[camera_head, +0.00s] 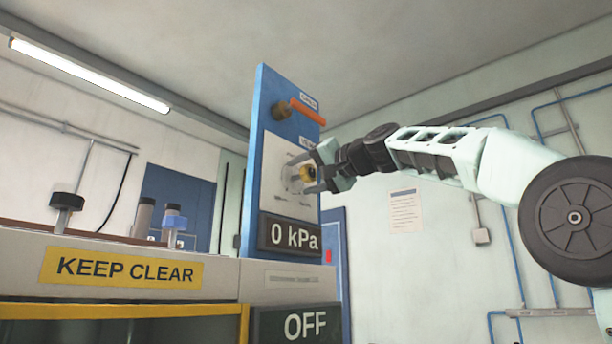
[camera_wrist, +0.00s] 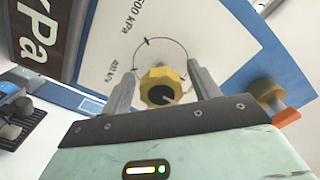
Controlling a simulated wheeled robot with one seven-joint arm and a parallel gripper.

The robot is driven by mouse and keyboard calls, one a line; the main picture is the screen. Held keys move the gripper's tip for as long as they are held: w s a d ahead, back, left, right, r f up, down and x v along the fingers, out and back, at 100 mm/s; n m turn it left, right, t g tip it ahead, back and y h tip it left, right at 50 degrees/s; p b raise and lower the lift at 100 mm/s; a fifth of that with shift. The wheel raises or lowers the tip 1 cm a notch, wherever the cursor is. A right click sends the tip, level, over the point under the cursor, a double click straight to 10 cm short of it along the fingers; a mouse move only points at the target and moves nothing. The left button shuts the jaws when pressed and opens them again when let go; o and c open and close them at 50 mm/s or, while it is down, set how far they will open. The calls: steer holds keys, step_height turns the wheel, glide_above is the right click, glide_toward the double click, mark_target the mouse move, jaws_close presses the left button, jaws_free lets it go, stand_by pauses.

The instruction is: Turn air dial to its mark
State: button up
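The air dial is a yellow knob (camera_wrist: 161,85) on a white scale plate (camera_wrist: 120,40) with a thin ring, tick marks and kPa figures. In the head view the dial (camera_head: 307,173) is on the upright blue panel (camera_head: 262,100), partly hidden by my gripper. My gripper (camera_head: 312,172) reaches in from the right. A display (camera_head: 290,236) below the dial reads 0 kPa.
An orange lever (camera_head: 305,110) on a brass valve sits above the dial; it also shows close to the right finger in the wrist view (camera_wrist: 283,116). An OFF sign (camera_head: 305,324) and a KEEP CLEAR label (camera_head: 122,269) are below. Posts (camera_head: 66,205) stand at left.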

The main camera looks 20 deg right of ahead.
steer(key=b+v, duration=0.5)
steer(key=v, duration=1.2)
steer(key=shift+s+d, duration=0.15)
steer(key=shift+s, duration=0.05)
